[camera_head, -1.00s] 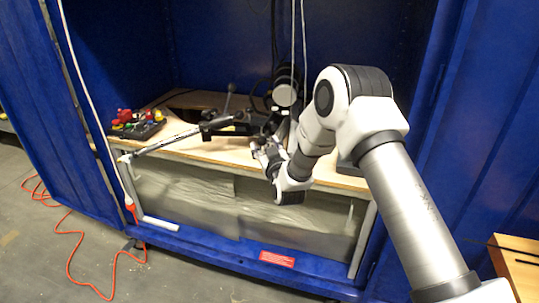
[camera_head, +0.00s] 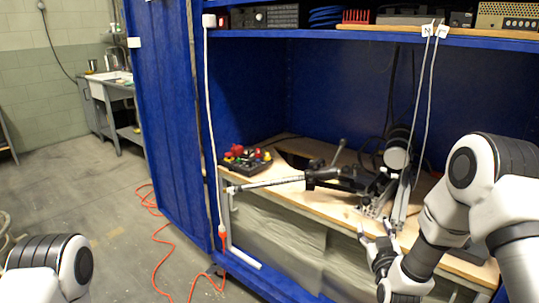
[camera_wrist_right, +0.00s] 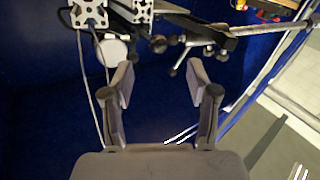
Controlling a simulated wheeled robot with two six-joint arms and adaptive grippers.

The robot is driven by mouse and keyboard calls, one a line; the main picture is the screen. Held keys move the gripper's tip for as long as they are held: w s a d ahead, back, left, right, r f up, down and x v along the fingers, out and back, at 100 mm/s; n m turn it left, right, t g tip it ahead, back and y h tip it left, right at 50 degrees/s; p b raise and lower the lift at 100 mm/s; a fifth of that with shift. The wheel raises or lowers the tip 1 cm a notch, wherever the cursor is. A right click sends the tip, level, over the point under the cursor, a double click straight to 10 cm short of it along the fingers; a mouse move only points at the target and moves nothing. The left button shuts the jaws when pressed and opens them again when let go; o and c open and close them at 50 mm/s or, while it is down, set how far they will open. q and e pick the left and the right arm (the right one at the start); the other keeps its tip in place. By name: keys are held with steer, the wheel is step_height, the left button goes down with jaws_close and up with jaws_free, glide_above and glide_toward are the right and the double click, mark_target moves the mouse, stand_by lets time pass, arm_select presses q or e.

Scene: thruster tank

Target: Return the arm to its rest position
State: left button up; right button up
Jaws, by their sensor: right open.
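My right arm (camera_head: 455,215) comes in from the right in the head view. Its gripper (camera_head: 376,240) is in front of the wooden bench's front edge, close below the black thruster stand. In the right wrist view the two fingers (camera_wrist_right: 160,85) are spread apart with nothing between them. Part of my left arm (camera_head: 60,268) shows at the lower left of the head view. My left gripper is out of the picture.
The wooden bench (camera_head: 310,206) in the blue cabinet (camera_head: 178,110) carries a black thruster stand (camera_head: 345,178) and a dark box with coloured knobs (camera_head: 245,160). An orange cable (camera_head: 160,245) lies on the floor. A shelf (camera_head: 450,34) holds equipment above. Floor at left is mostly clear.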

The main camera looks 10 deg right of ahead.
steer(key=s+a+f+n+g+y, duration=0.1)
steer(key=s+a+f+g, duration=0.25)
steer(key=s+f, duration=0.5)
steer(key=s+a+f+g+y, duration=0.2)
steer(key=s+a+f+g, duration=0.15)
steer(key=s+f, duration=0.5)
steer(key=s+a+f+n+g+y, duration=0.15)
steer(key=s+f+g, duration=0.25)
steer(key=s+f, duration=0.5)
steer(key=s+a+f+m+g, duration=0.2)
steer(key=s+f+g, duration=0.25)
steer(key=s, duration=0.65)
step_height(320, 180, up, 15)
steer(key=s+g+p, duration=0.1)
steer(key=p, duration=1.3)
steer(key=shift+s+g, duration=0.2)
steer(key=shift+g, duration=0.15)
steer(key=shift+f+m, duration=0.1)
steer(key=shift+m, duration=0.15)
